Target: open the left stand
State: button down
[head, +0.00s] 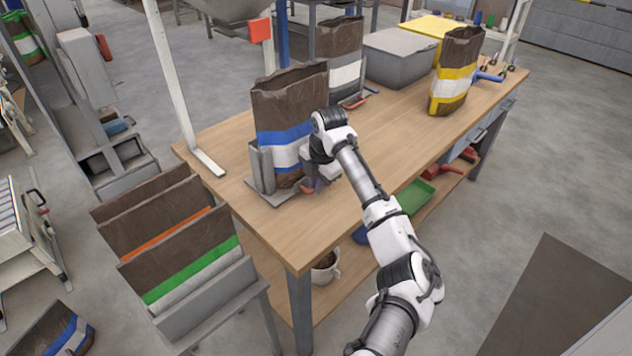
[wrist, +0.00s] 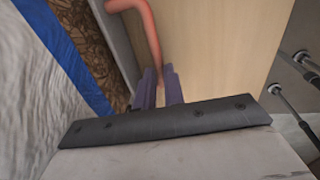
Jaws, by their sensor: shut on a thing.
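The left stand (head: 268,190) is a grey metal holder on the near left part of the wooden table. An upright brown bag (head: 290,100) with blue and white bands stands in it; its blue band (wrist: 65,55) shows at the left of the wrist view. My gripper (head: 315,186) is low at the stand's right side, close to the table top. In the wrist view its purple fingers (wrist: 158,88) are shut on the stand's red lever (wrist: 148,30). The lever bends down between the fingertips; its gripped end is partly hidden.
A second stand with a grey-and-white banded bag (head: 340,60) is behind. A yellow-banded bag (head: 455,75) and a grey bin (head: 400,57) stand farther right. A rack of bags (head: 185,260) is by the left table edge. The table's middle (head: 385,125) is clear.

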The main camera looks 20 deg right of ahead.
jog(key=c, duration=1.5)
grip_release()
jog(key=shift+r, duration=0.1)
notch_tip(320, 180, up, 13)
jog(key=s+b, duration=0.2)
jog(key=shift+s+d+r, duration=0.15)
jog(key=shift+d+r, duration=0.05)
jog(key=shift+d, duration=0.25)
